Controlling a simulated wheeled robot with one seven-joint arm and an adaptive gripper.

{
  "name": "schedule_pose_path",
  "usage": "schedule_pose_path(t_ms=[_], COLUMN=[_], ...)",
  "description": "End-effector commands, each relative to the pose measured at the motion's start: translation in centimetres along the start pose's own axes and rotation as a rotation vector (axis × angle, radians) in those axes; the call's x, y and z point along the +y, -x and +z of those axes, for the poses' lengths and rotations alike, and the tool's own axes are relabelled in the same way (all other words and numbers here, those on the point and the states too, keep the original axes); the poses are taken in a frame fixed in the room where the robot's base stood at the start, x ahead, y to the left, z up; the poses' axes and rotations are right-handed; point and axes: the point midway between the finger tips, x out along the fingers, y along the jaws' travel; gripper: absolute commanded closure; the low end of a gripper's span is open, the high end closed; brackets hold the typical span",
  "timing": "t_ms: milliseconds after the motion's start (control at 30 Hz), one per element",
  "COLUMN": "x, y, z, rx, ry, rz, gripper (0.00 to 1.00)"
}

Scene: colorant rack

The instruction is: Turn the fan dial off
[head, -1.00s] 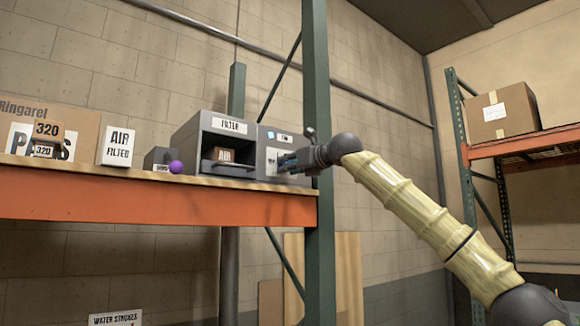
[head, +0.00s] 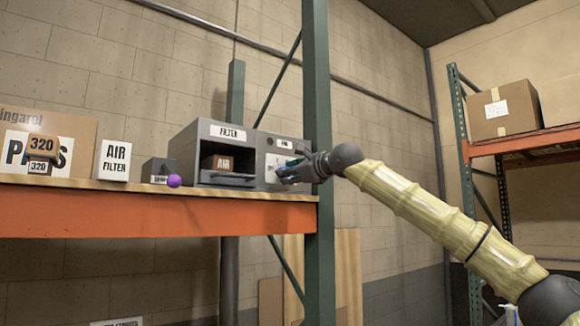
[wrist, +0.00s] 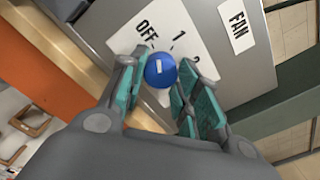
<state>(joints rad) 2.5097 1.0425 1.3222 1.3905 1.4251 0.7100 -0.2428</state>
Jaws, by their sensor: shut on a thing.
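The blue fan dial (wrist: 161,70) sits on a white panel (wrist: 120,38) marked OFF, 1 and 2 in the wrist view. A short white mark shows on the dial's face; I cannot tell for sure which setting it points to. My gripper (wrist: 160,78) has its teal-padded fingers on both sides of the dial and is shut on it. In the head view my gripper (head: 288,173) reaches from the right to the front of the grey fan unit (head: 271,147), and its fingers hide the dial there.
A green post (head: 317,90) stands close to my gripper.

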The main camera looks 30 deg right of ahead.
Motion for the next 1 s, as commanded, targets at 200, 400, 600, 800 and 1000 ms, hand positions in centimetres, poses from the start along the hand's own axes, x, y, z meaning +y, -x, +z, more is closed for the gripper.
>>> schedule_pose_path(t_ms=[200,400,600,800,1000], x=[-0.29,-0.21,-0.15,-0.11,-0.11], y=[0.04,0.06,0.03,0.02,0.02], z=[0.17,0.07,-0.05,-0.08,-0.07], rx=[0.001,0.001,0.001,0.001,0.001], ry=[0.127,0.195,0.221,0.224,0.223], rz=[-0.001,-0.001,-0.001,-0.001,-0.001], gripper=[0.92,0.92,0.92,0.92,0.62])
